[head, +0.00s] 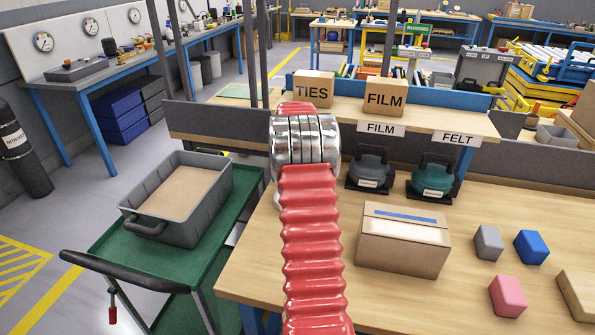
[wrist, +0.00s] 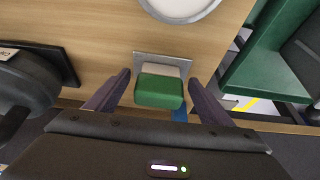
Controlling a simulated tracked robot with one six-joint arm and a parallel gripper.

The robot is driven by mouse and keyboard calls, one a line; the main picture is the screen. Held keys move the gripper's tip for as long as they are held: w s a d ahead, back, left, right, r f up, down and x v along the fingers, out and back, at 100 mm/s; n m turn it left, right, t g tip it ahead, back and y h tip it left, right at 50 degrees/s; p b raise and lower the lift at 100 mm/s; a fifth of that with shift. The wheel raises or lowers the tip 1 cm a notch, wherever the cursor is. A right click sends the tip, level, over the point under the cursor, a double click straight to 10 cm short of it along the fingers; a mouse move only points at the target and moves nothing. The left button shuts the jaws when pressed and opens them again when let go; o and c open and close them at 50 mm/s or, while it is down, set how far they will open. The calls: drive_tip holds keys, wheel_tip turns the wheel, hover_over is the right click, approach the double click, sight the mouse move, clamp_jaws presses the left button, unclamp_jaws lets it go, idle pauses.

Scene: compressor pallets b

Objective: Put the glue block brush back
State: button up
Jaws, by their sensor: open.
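In the wrist view a green block (wrist: 159,92) with a pale grey-white part behind it sits at a flat grey plate (wrist: 144,58) on the wooden bench. It may be the glue block brush, but I cannot tell for certain. My gripper (wrist: 158,78) is open, with one dark finger on each side of the block and a visible gap to each. In the head view my red ribbed arm and silver wrist hide the gripper and this block.
A dark device (wrist: 35,80) stands left of my gripper; a round pale thing (wrist: 180,6) lies beyond. On the bench are a cardboard box (head: 403,248), grey (head: 488,242), blue (head: 531,247) and pink (head: 507,295) blocks. A green trolley (head: 240,200) bears a grey crate (head: 203,222).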

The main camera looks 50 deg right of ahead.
drive_tip(key=v, duration=1.1)
drive_tip(key=shift+r, duration=0.2)
drive_tip(key=shift+a, duration=0.15)
drive_tip(key=s+a+r+n+t+y, duration=0.1)
drive_tip(key=a+r+n, duration=0.35)
drive_tip(key=a, duration=1.05)
drive_tip(key=a+r+n+t, duration=0.15)
drive_tip(key=a+r, duration=0.55)
drive_tip(key=a, duration=0.9)
drive_tip(key=s+a+f+n+y, duration=0.1)
drive_tip(key=s+a+f+n, duration=0.1)
drive_tip(key=s+a, duration=0.7)
drive_tip(key=s+a+f+n+t+y, duration=0.1)
drive_tip(key=s+a+n, duration=0.4)
drive_tip(key=s+a, duration=0.5)
drive_tip(key=a+f+y, duration=0.1)
drive_tip(key=a, duration=0.3)
drive_tip(key=shift+a+f, duration=0.3)
drive_tip(key=shift+a, duration=0.1)
